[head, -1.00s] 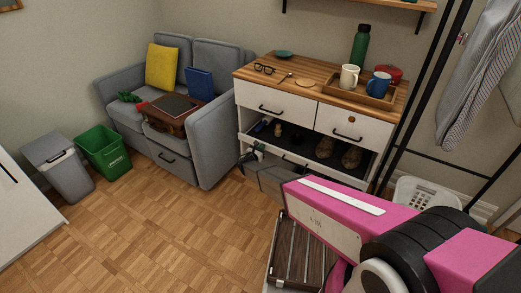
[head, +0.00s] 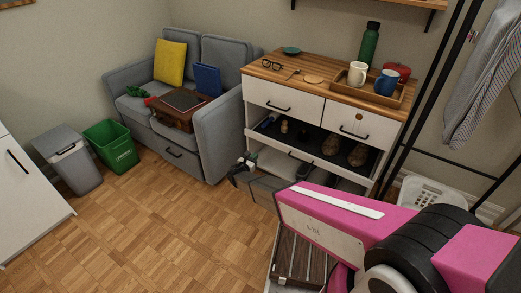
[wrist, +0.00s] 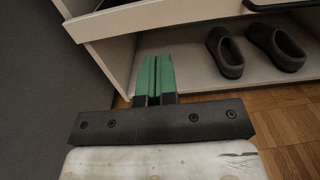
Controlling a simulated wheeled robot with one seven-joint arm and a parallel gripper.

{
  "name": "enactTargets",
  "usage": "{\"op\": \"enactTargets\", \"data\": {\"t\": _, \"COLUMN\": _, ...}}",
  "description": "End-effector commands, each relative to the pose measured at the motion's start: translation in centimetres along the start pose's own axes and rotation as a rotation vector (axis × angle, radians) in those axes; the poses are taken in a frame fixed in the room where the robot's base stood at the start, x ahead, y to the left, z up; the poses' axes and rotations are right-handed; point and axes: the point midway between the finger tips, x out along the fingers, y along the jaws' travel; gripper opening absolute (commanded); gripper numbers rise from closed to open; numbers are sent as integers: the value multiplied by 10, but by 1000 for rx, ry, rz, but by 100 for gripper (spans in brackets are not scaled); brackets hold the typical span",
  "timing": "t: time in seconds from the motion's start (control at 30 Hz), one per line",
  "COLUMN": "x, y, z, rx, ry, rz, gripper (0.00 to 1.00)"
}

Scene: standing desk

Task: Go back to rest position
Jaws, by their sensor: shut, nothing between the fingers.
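My gripper (wrist: 158,75) shows in the wrist view with its two green fingers side by side, shut and empty. It points toward the open lower part of the white dresser. In the head view my gripper (head: 243,161) is small, by the left front corner of the dresser (head: 279,98), below its drawers. My pink arm reaches toward it from the lower right and hides part of the dresser's lower front. I cannot tell from the head view whether the fingers touch the dresser.
A pulled-out black shelf (head: 308,142) holds shoes and small items. Dark shoes (wrist: 227,55) also stand on the bottom shelf. The grey sofa (head: 215,134) stands left of the dresser. Bins (head: 68,163) stand farther left. Wooden floor (head: 165,225) is free in front.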

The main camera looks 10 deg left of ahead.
Motion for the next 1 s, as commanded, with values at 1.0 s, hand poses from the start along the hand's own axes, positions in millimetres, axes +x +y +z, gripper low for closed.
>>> {"op": "enactTargets", "data": {"t": 1.0, "x": 62, "y": -366, "z": 119, "rx": 1120, "ry": 356, "rz": -1106, "gripper": 0}}
